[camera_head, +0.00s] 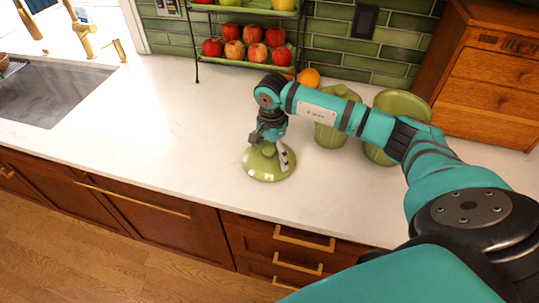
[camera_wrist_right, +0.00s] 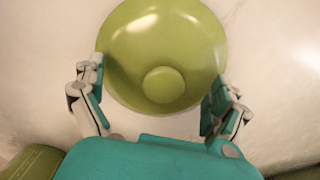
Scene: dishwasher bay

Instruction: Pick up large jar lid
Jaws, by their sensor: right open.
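The large jar lid is a round, glossy green lid (camera_head: 262,175) with a knob, lying on the white counter near its front edge. In the right wrist view the lid (camera_wrist_right: 190,45) fills the upper middle, with its round knob (camera_wrist_right: 163,85) facing the camera. My right gripper (camera_head: 270,155) is over the lid, pointing down. In the wrist view its open fingers (camera_wrist_right: 160,80) stand on either side of the knob, nothing held between them. Whether the fingers touch the lid I cannot tell. My left gripper is not in view.
A lidded green jar (camera_head: 331,133) and a larger green jar (camera_head: 402,102) stand behind my right arm, partly hidden. An orange (camera_head: 309,77), a fruit rack (camera_head: 246,63) and a wooden drawer box (camera_head: 485,75) are at the back. A sink (camera_head: 50,92) is at left; the counter between is clear.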

